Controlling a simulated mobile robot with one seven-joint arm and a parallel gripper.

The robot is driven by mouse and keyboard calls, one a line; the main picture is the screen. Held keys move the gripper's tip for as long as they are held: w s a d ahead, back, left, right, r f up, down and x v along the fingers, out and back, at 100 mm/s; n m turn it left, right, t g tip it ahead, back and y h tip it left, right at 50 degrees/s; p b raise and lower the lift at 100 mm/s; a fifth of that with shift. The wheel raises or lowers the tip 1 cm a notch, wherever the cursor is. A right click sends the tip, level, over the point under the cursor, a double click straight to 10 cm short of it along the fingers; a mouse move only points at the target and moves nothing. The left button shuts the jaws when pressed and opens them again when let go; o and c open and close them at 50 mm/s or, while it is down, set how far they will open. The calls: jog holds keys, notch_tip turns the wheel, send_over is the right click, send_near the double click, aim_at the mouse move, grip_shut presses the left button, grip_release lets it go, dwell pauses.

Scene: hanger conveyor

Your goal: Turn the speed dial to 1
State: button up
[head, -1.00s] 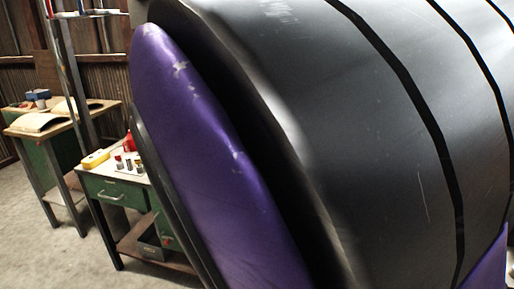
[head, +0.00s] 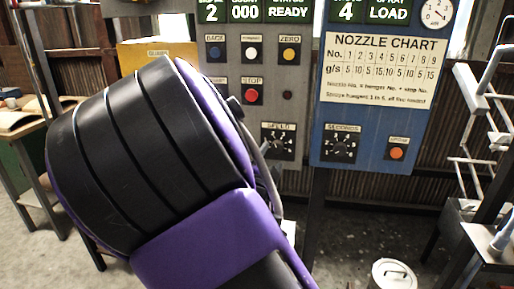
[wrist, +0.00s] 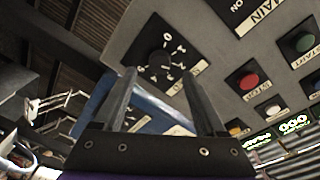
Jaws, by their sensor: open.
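The speed dial (head: 278,141) is a black knob with white marks, low on the grey control panel (head: 296,112). In the wrist view the speed dial (wrist: 160,63) lies ahead, between and beyond the two fingertips. My gripper (wrist: 158,73) is open and empty, its dark fingers pointing at the panel. No contact with the knob shows. I cannot read which number the dial points to. My gripper is mostly hidden behind my arm in the head view.
A blue panel (head: 377,120) stands right of the grey one, with a seconds dial (head: 340,147) and an orange button (head: 397,153). A red stop button (head: 252,96) sits above the speed dial. White hanger rails (head: 480,100) stand at right, a white bin (head: 392,273) below.

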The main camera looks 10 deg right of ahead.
aim_at(276, 149)
jog(key=shift+x, duration=2.4)
grip_shut()
